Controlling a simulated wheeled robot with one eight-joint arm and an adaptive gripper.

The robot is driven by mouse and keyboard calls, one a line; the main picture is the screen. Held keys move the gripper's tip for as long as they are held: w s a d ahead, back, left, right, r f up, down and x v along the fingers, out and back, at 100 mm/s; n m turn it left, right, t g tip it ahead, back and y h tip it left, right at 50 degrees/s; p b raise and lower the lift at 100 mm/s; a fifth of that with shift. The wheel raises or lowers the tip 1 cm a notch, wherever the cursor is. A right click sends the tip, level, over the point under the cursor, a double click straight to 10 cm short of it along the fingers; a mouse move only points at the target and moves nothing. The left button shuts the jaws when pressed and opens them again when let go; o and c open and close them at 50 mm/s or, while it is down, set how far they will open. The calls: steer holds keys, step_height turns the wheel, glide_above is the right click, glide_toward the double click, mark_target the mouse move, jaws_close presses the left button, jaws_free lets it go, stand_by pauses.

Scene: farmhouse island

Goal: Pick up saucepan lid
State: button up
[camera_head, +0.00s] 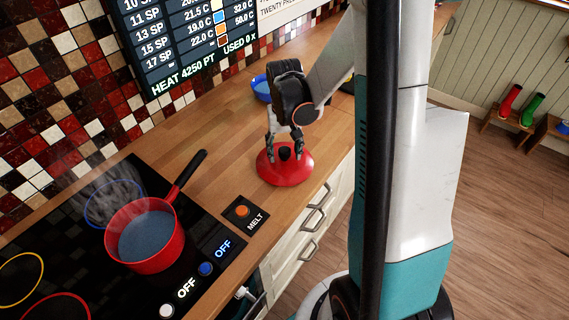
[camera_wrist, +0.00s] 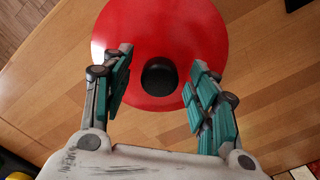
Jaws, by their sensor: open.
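The saucepan lid (camera_head: 285,166) is a red disc with a black knob (camera_head: 284,153) on top. It lies on the wooden countertop near the front edge. In the wrist view the lid (camera_wrist: 160,28) fills the upper middle, with its knob (camera_wrist: 160,77) near the centre. My gripper (camera_head: 284,142) is above the lid, pointing down. In the wrist view the open fingers of my gripper (camera_wrist: 163,92) stand on either side of the knob, with a gap on both sides. A red saucepan (camera_head: 140,262) with a black handle stands on the hob, with grey-blue contents and steam above.
The black hob (camera_head: 97,296) has blue and white knobs along its front. A MELT panel with an orange button (camera_head: 242,211) lies between hob and lid. A blue bowl (camera_head: 262,91) is behind my gripper. The tiled wall and a display screen (camera_head: 190,40) border the back.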

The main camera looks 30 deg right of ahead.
mark_target(285, 149)
steer(key=shift+f, duration=0.1)
steer(key=shift+c, duration=0.6)
jaws_close()
step_height(285, 149, up, 20)
steer(key=p, duration=0.5)
